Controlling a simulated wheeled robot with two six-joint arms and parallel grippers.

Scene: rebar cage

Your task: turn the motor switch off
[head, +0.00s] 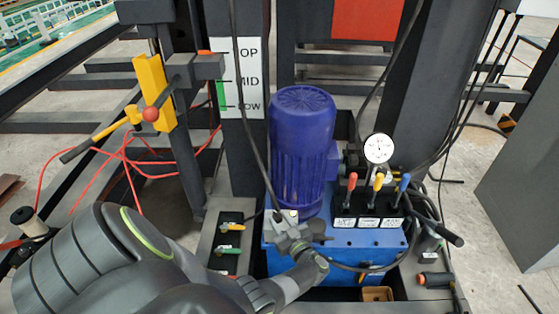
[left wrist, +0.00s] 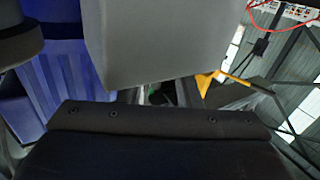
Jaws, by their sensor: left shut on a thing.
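The blue motor (head: 302,140) stands upright on the blue hydraulic unit (head: 345,238). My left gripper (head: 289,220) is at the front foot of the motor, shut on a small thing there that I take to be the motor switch. The gripper hides most of it, so its setting cannot be read. The left wrist view shows the motor (left wrist: 55,85) at the left, close by, and a large grey block very near the lens. My right gripper is not in view.
Red, yellow and blue levers (head: 377,182) and a round gauge (head: 378,149) stand right of the motor. A post with a TOP/MID/LOW scale (head: 240,80) rises behind. A small valve panel (head: 230,240) lies left of my gripper. Black cables hang close by.

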